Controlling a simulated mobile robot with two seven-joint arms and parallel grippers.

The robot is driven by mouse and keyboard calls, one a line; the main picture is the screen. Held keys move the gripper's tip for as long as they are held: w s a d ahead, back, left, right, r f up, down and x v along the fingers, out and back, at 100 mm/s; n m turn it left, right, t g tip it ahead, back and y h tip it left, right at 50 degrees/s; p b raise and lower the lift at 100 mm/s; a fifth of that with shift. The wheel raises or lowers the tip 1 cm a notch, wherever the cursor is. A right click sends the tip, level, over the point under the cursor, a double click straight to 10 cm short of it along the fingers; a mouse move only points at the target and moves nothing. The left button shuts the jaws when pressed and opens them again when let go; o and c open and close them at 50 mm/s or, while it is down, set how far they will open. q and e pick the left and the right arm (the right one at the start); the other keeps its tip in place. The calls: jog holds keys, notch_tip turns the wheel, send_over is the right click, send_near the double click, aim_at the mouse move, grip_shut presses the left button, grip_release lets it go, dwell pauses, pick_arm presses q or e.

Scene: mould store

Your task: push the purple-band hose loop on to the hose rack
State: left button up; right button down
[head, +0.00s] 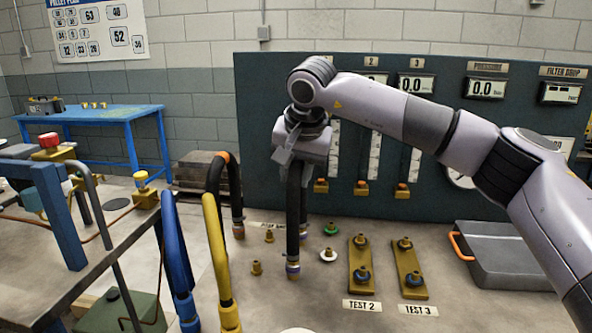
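A black hose loop (293,205) hangs upright below my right gripper (290,152), its two legs close together in this view. The gripper is shut around its top and hides the bend. The near leg ends low over the bench in a fitting with a purplish collar (293,263); I cannot tell whether it touches. Two bare brass stubs (270,237) (256,268) stand to its left by a partly hidden label. I cannot tell for sure which part is the hose rack. My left gripper is not in view.
Black orange-band (222,157), yellow (215,245) and blue (175,245) hose loops stand at left.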

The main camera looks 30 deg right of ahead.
jog(key=c, duration=0.7)
grip_release()
jog(key=shift+c, duration=0.2)
jog(key=shift+f, duration=0.1)
jog(key=v, duration=0.7)
